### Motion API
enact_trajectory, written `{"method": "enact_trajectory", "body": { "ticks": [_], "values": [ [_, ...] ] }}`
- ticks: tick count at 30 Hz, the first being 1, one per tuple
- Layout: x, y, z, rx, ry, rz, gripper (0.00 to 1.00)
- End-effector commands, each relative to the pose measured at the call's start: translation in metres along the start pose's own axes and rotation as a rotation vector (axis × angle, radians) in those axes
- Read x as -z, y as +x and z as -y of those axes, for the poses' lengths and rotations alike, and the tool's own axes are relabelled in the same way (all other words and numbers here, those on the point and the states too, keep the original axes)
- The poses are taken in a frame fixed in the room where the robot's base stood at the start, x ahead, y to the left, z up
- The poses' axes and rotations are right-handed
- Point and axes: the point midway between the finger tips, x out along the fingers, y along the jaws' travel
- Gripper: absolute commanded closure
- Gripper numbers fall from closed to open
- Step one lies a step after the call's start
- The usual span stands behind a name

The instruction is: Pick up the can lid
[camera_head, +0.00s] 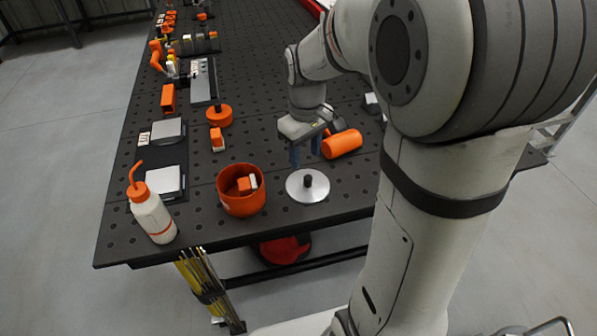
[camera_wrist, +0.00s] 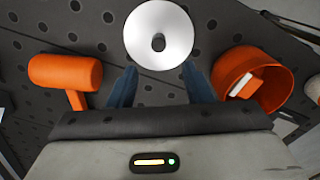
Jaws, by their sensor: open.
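The can lid (camera_head: 307,187) is a round silver-white disc with a dark knob in its middle. It lies flat on the dark perforated table near its front edge. In the wrist view the lid (camera_wrist: 158,45) is at the top centre, beyond my fingertips, with its whole face visible. My gripper (camera_head: 305,152) is above the table, just behind the lid in the head view. Its two blue fingers (camera_wrist: 158,85) are apart with nothing between them. An open orange can (camera_head: 241,205) stands left of the lid with small orange and white items inside.
An orange mallet (camera_head: 342,143) lies right of my gripper. A white squeeze bottle (camera_head: 151,212) with an orange spout stands at the front left. Orange blocks, a grey-topped tray (camera_head: 165,183) and tools line the left side. The table's front edge is close to the lid.

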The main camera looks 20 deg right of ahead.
Motion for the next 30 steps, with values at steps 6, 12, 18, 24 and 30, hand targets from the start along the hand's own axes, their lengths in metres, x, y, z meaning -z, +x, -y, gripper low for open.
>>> {"method": "enact_trajectory", "body": {
  "ticks": [6, 12, 18, 24, 30],
  "values": [
    [-0.004, 0.025, 0.0, 0.001, 0.002, 0.002, 0.55],
    [-0.01, 0.055, -0.001, 0.001, 0.003, 0.002, 0.55],
    [-0.01, 0.067, -0.001, 0.0, 0.004, 0.0, 0.55],
    [-0.01, 0.067, -0.001, 0.0, 0.005, -0.001, 0.57],
    [-0.01, 0.067, -0.002, 0.0, 0.005, -0.001, 0.74]
  ]
}}
